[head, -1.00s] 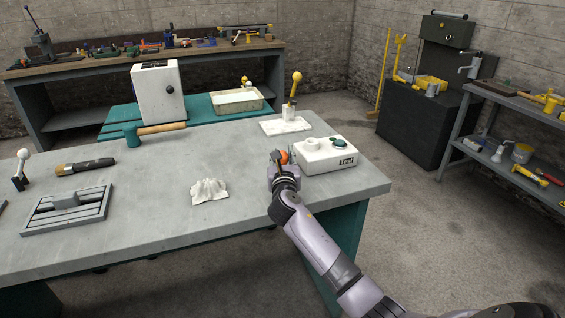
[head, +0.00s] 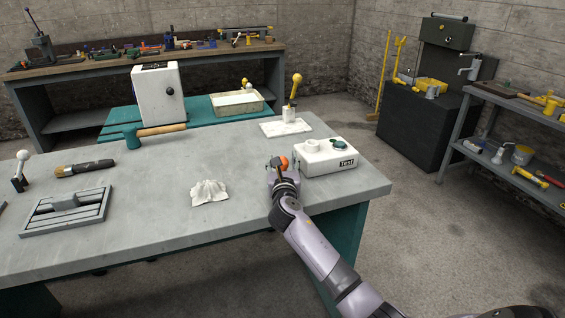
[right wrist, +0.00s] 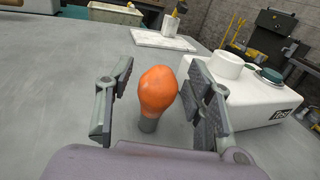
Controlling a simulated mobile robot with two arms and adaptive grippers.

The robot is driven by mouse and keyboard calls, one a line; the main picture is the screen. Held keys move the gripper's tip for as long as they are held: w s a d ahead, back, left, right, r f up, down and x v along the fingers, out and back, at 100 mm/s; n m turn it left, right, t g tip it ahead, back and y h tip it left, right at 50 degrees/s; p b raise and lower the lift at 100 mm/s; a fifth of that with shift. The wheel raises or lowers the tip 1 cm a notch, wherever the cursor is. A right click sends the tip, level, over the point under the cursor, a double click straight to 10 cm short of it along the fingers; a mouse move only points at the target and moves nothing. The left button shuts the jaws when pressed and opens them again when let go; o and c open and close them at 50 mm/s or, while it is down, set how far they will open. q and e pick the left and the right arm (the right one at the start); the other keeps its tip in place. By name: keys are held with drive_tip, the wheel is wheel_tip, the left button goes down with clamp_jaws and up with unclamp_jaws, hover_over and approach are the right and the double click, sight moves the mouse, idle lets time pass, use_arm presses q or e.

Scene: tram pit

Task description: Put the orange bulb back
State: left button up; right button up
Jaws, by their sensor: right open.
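The orange bulb (right wrist: 158,90) stands upright on the grey workbench, between the open fingers of my right gripper (right wrist: 160,98) in the right wrist view. Its grey base shows below the orange glass. The fingers are apart from it on both sides. In the head view the bulb (head: 284,162) is partly hidden by my right gripper (head: 279,165). A white tester box (head: 325,157) marked "Test" stands just right of the bulb, with a white round socket (right wrist: 226,65) and a dark green knob (right wrist: 267,75) on top. My left gripper is not in view.
A crumpled white cloth (head: 209,191) lies left of my right gripper. A white slab (head: 285,128) with a yellow-knobbed lever is behind. A hammer (head: 155,132), a brush (head: 84,168) and a slotted plate (head: 66,211) lie further left. The bench's middle is clear.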

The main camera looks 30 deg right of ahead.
drive_tip(key=shift+r, duration=0.15)
drive_tip(key=v, duration=1.2)
drive_tip(key=shift+a, duration=0.1)
